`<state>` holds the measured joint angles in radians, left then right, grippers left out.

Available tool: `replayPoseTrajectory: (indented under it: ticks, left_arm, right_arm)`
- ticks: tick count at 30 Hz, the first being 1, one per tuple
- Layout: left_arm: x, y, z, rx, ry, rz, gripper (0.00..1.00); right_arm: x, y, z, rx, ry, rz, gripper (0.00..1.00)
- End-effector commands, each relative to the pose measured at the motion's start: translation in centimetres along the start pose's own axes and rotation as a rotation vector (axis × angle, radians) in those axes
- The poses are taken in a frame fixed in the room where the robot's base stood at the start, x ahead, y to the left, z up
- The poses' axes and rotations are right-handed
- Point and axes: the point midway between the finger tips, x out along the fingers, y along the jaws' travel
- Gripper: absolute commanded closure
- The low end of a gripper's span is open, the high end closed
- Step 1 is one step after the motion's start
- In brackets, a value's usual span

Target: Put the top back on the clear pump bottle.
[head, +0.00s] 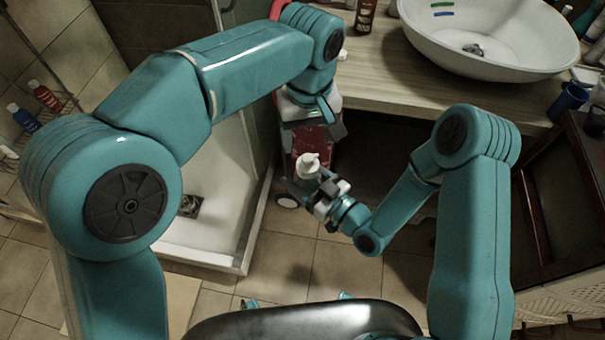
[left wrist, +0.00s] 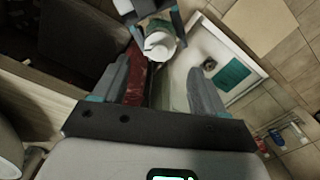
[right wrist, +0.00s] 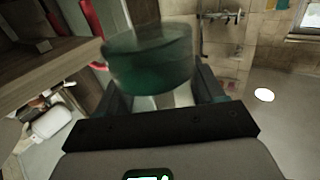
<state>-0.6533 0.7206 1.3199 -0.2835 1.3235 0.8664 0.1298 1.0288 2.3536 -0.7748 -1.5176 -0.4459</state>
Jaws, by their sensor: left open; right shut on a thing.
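The clear pump bottle (head: 306,174) is upright in my right gripper (head: 316,188), which is shut on it. A white pump top (head: 308,159) shows at its upper end; I cannot tell whether it is fully seated. In the right wrist view, the bottle's greenish see-through body (right wrist: 150,62) stands between and beyond the fingers. My left gripper (head: 311,132) is above the bottle, open and empty. In the left wrist view, the white top (left wrist: 160,42) lies just beyond the gap between the open fingers (left wrist: 160,82), apart from them.
A wooden counter (head: 440,75) with a white basin (head: 500,30) is at the back right. A red wheeled thing (head: 322,148) stands behind the bottle. A white shower tray (head: 215,215) is at left and a dark wooden frame (head: 555,200) at right.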

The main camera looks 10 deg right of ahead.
Motion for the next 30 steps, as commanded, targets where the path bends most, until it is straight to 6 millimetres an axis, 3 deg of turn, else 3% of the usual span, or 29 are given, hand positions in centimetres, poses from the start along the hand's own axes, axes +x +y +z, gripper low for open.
replayPoseTrajectory:
  ticks: [11, 24, 30]
  left_arm:
    - [0.4, 0.0, 0.0, 0.000, -0.003, -0.002, 0.28]
    - [6.6, -0.1, 0.1, 0.000, -0.004, -0.004, 0.28]
    - [8.0, -0.1, 0.1, 0.001, -0.003, -0.002, 0.28]
  right_arm:
    - [0.0, 0.0, 0.0, 0.000, 0.001, 0.000, 1.00]
    - [0.0, 0.0, 0.0, 0.000, 0.001, 0.000, 1.00]
    - [0.0, 0.0, 0.0, 0.000, 0.001, 0.000, 1.00]
